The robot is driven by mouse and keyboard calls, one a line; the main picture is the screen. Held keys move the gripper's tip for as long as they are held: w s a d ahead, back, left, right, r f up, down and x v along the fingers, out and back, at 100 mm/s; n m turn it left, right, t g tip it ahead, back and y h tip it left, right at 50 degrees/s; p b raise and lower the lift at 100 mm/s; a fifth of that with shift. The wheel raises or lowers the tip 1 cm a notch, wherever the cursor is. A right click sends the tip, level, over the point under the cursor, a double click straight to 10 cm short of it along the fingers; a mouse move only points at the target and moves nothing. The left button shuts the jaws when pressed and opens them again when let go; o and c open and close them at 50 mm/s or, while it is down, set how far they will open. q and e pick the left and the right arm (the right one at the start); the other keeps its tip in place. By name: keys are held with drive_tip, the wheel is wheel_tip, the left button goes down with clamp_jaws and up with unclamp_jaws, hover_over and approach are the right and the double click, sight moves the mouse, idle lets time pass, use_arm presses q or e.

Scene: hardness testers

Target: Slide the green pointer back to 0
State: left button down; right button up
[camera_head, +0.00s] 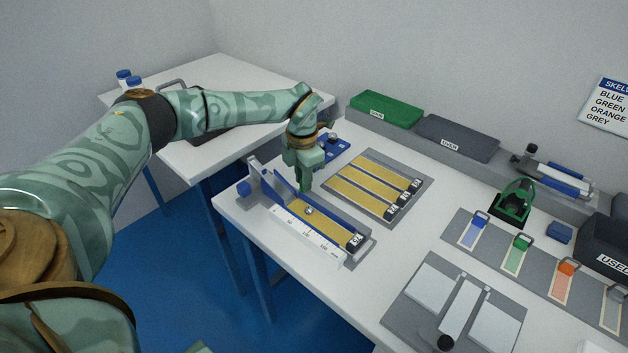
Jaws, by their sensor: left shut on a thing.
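A long tester with a white scale (318,243) marked with numbers lies near the left front of the white table. Its 0 end is at the left. A yellow strip and a small silver ball (309,210) show beside the scale. My left gripper (304,187) points down over the far side of this tester, around its middle. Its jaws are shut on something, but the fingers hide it. I cannot make out a green pointer apart from the green gripper. My right gripper is not in view.
A grey tray (424,190) with yellow strips lies behind the tester. Green (387,108) and dark grey (457,137) boxes stand at the back. A green tester stand (513,205) and a panel of coloured sliders (540,265) are at right. A grey plate (412,315) lies in front.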

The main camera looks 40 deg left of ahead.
use_arm(q)
drive_tip(key=shift+a, duration=0.2)
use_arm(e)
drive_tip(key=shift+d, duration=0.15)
use_arm(q)
drive_tip(key=c, duration=1.3)
unclamp_jaws()
drive_tip(key=shift+a, duration=0.15)
drive_tip(key=shift+r, duration=0.4)
wheel_tip(320, 180, up, 16)
drive_tip(key=p, duration=0.5)
drive_tip(key=shift+f, duration=0.2)
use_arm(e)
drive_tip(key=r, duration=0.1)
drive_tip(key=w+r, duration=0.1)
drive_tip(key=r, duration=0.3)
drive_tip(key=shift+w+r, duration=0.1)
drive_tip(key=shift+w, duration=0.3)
